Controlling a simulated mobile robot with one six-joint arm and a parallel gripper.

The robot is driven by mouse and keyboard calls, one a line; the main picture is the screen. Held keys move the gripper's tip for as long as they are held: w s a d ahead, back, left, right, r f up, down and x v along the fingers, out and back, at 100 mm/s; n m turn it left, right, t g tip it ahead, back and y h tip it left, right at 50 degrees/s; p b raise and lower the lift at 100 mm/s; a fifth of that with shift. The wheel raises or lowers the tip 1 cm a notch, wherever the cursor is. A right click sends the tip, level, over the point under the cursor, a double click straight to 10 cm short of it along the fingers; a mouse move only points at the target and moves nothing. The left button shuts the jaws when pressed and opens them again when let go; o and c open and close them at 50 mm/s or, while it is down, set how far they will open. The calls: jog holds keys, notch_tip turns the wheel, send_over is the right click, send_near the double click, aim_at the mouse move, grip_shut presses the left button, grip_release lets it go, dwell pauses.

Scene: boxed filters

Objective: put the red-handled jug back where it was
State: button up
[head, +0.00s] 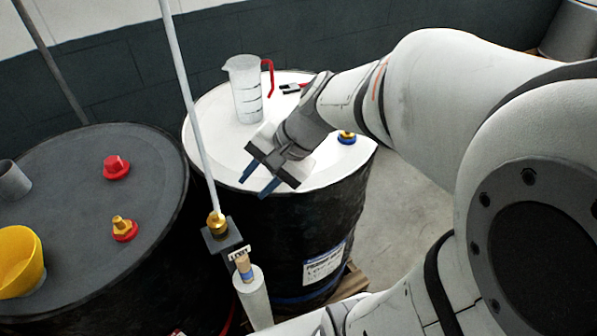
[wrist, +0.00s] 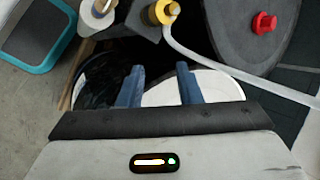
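The red-handled jug (head: 246,90) is clear with dark graduation marks and stands upright on the white lid of a black drum (head: 212,128), toward the back. Its red handle points right. My gripper (head: 257,186) is over the front part of that lid, nearer than the jug and apart from it. Its two blue fingers are spread with nothing between them. In the wrist view the open fingers (wrist: 158,90) show against the lid's rim and the dark drum side. The jug is not visible in the wrist view.
A dark-topped drum (head: 75,165) stands at left with red caps, a yellow cup (head: 20,262) and a grey cup. A thin white pipe (head: 185,80) rises from a brass fitting between the drums. A small black item (head: 292,88) and a blue-and-yellow fitting (head: 347,138) are on the white lid.

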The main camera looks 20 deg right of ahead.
jog(key=s+d+n+t+h, duration=0.1)
jog(key=s+d+n+h, duration=0.5)
jog(key=d+n, duration=0.1)
jog(key=shift+d+r+n+h, duration=0.2)
jog(key=shift+r+n+h, duration=0.15)
jog(key=shift+n, duration=0.25)
